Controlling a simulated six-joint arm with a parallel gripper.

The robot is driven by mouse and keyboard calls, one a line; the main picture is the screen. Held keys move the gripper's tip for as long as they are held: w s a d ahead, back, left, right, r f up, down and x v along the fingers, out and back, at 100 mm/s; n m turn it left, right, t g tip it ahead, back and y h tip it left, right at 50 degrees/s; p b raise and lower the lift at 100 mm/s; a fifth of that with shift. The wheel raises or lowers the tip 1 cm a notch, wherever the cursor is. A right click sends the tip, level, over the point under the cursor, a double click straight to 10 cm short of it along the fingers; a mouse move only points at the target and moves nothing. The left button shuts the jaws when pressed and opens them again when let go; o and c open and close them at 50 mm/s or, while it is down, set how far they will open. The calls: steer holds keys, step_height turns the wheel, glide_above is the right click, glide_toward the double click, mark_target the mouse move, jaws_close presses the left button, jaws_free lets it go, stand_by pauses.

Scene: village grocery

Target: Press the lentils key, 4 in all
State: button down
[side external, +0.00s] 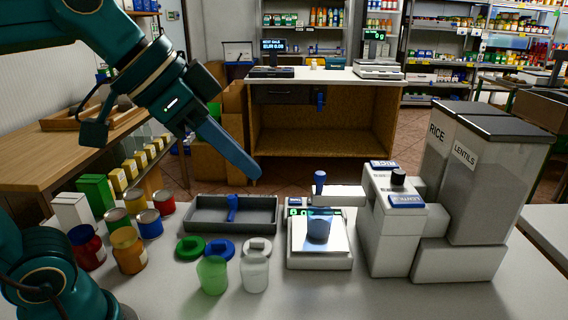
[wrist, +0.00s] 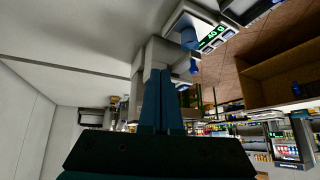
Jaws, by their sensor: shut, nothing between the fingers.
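The dispenser (side external: 390,235) stands right of centre in the side view, with the RICE hopper (side external: 432,160) and the LENTILS hopper (side external: 490,180) behind it. A blue plate (side external: 407,201) on its front top carries small lettering that seems to read lentils; a black knob (side external: 398,176) stands just behind it. A second blue plate (side external: 384,165) is further back. A blue cup (side external: 319,229) stands on the scale (side external: 320,262) under the spout. My gripper (side external: 257,174) is shut and empty, above and left of the scale, apart from the dispenser. In the wrist view my fingers (wrist: 160,85) hide part of the dispenser.
A grey tray (side external: 205,226) lies left of the scale. Lids (side external: 220,247), a green glass (side external: 212,274) and a clear glass (side external: 255,272) stand in front of it. Jars and cans (side external: 128,250) crowd the left.

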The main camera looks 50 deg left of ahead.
steer(key=w+d+r+m+h, duration=0.35)
steer(key=w+r, duration=0.25)
steer(key=w, duration=0.5)
steer(key=w+d+f, duration=0.1)
steer(key=w+f, duration=0.2)
steer(key=w, duration=0.3)
steer(key=shift+w+d+f+m+g, duration=0.3)
steer(key=shift+w+d+m, duration=0.05)
glide_above(412, 199)
steer(key=s+a, duration=0.2)
step_height(412, 199, down, 7)
steer(key=shift+s+f, duration=0.1)
steer(key=shift+s, duration=0.05)
steer(key=shift+f, duration=1.9)
